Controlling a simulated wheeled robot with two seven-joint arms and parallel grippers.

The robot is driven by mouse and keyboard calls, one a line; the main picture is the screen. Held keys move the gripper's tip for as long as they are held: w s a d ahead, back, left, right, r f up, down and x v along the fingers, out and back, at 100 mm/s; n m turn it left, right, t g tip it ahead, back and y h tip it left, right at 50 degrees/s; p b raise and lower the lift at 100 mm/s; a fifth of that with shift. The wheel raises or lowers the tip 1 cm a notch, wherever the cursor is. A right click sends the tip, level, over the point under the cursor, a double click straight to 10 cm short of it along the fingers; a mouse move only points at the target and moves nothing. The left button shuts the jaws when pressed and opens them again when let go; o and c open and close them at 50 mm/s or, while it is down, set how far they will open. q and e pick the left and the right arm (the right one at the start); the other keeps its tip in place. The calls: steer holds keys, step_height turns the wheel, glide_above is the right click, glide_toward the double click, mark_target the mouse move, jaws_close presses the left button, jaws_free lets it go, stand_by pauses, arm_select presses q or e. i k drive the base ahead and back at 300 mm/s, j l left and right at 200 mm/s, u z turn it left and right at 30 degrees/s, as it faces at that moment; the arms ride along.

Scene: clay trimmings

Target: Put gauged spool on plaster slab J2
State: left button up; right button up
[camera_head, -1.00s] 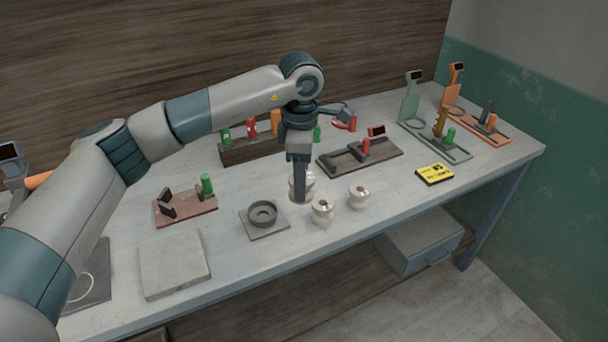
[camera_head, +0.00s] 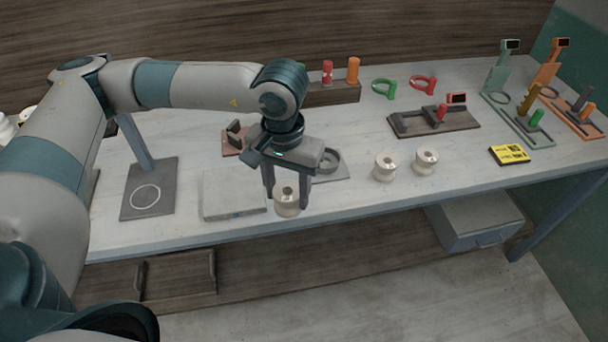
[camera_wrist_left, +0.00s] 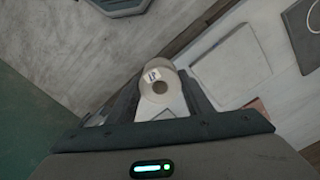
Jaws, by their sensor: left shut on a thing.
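My left gripper (camera_head: 286,190) is shut on a cream spool (camera_head: 287,203), with one finger on each side of it. The spool appears close to the table's front edge, just right of the plaster slab; I cannot tell whether it touches the table. The left wrist view shows the spool (camera_wrist_left: 158,84) between the fingers with a small label on its top. The pale square plaster slab (camera_head: 232,192) lies on the table, bare on top, and shows in the left wrist view (camera_wrist_left: 228,68). Its marking is too small to read. My right gripper is not in view.
Two more spools (camera_head: 385,167) (camera_head: 425,162) stand to the right. A grey plate with a round ring (camera_head: 330,160) is partly behind my gripper. A dark stand with a white circle (camera_head: 146,197) is left of the slab. A yellow-black box (camera_head: 509,154) lies at right.

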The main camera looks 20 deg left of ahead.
mark_target(233, 187)
steer(key=i+l, duration=0.1)
steer(key=l, duration=0.35)
steer(key=i+l, duration=0.15)
steer(key=l, duration=0.25)
steer(key=u, duration=1.2)
